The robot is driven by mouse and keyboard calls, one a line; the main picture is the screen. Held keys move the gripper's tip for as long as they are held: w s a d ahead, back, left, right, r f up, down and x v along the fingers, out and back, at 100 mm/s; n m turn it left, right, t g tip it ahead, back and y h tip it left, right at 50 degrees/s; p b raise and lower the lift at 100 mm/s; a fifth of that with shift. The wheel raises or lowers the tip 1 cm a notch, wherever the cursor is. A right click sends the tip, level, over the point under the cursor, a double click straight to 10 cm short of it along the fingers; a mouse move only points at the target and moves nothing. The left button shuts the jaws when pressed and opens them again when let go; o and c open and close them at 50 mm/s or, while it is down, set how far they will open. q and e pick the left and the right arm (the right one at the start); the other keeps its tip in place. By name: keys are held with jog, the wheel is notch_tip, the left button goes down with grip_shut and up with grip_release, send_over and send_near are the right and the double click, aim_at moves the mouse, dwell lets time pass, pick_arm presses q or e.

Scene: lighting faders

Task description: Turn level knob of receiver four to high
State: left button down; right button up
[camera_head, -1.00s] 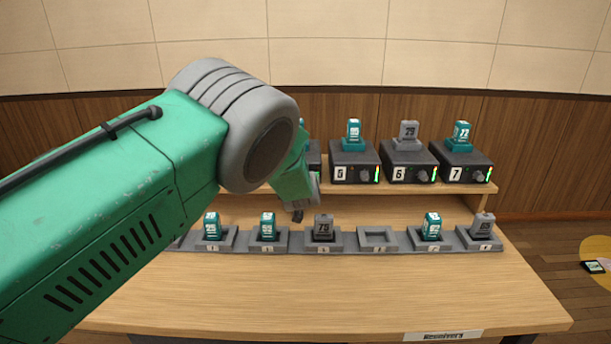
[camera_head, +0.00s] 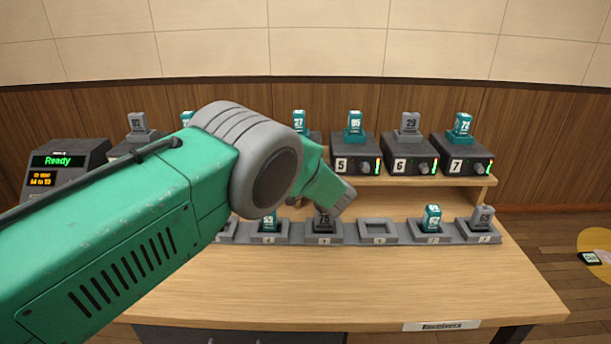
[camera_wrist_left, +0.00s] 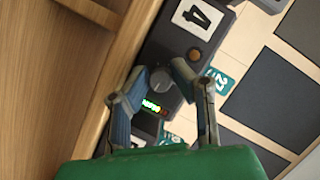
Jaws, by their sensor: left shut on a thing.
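Receiver four (camera_wrist_left: 178,45) is a dark box with a white "4" label, seen in the left wrist view. Its grey round level knob (camera_wrist_left: 161,80) sits between the two fingers of my left gripper (camera_wrist_left: 158,78), which is shut on it. A lit green bar (camera_wrist_left: 150,105) shows beside the knob, with a small orange-red light near it. In the head view, a teal "27" pack (camera_head: 299,121) stands above the part of receiver four that shows. My arm hides the rest of its front and my left gripper there. My right gripper is not in view.
Receivers five (camera_head: 354,158), six (camera_head: 408,158) and seven (camera_head: 462,158) stand to the right on the shelf. A row of docks (camera_head: 378,232), some with packs, lies below. A console reading "Ready" (camera_head: 58,161) is at the left. The front tabletop (camera_head: 350,280) is clear.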

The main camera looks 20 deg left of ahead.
pick_arm(q)
jog(key=shift+w+d+r+m+t+y+b, duration=0.1)
jog(key=shift+m+t+y+b, duration=0.45)
jog(key=shift+m+b, duration=0.9)
jog(key=shift+w+d+r+m+t+y+b, duration=0.1)
jog(key=shift+m+t+y+b, duration=0.15)
jog(key=shift+m+y+b, duration=1.1)
jog(key=shift+s+m+h, duration=0.1)
jog(key=shift+m+h, duration=0.4)
jog(key=shift+m, duration=0.1)
jog(key=shift+f, duration=0.1)
jog(key=c, duration=1.4)
grip_release()
jog(key=shift+d+f, duration=0.15)
